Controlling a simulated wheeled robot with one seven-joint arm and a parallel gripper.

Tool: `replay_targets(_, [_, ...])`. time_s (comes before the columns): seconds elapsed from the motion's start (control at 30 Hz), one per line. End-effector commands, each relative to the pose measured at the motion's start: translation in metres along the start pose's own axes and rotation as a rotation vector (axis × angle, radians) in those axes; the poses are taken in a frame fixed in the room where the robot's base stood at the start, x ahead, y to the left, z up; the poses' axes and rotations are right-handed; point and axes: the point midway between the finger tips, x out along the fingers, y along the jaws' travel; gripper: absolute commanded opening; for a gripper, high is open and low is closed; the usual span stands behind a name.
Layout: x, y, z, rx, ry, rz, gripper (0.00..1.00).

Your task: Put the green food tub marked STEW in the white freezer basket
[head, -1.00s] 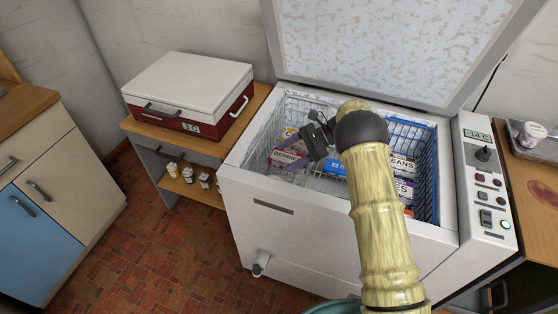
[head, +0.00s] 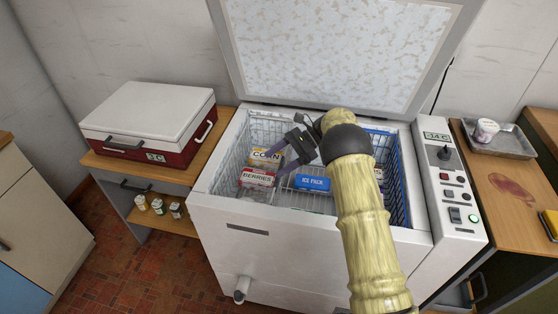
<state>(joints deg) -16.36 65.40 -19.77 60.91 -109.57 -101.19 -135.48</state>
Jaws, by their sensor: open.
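The white freezer basket (head: 232,152) is a wire basket in the left part of the open chest freezer. It holds a yellow CORN pack (head: 265,154) and a red and white BERRIES pack (head: 257,178). My gripper (head: 277,160) is open and empty over the basket, with its fingers pointing left and down near these packs. I cannot tell from this view how high it is above them. I see no green tub marked STEW; my arm hides part of the freezer's inside.
A blue ICE PACK (head: 312,183) lies in the middle of the freezer. A blue wire basket (head: 397,195) is at its right, partly behind my arm. The raised lid (head: 340,50) stands behind. A red and white cooler (head: 150,120) is at left, a metal tray (head: 503,142) at right.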

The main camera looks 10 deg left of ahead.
Motion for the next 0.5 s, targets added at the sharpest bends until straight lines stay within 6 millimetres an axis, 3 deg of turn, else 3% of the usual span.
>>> replay_targets(0.33, [-0.004,-0.005,0.005,0.03,-0.005,-0.045,0.73])
replay_targets(0.5, [-0.038,-0.033,0.028,0.247,-0.071,-0.321,0.73])
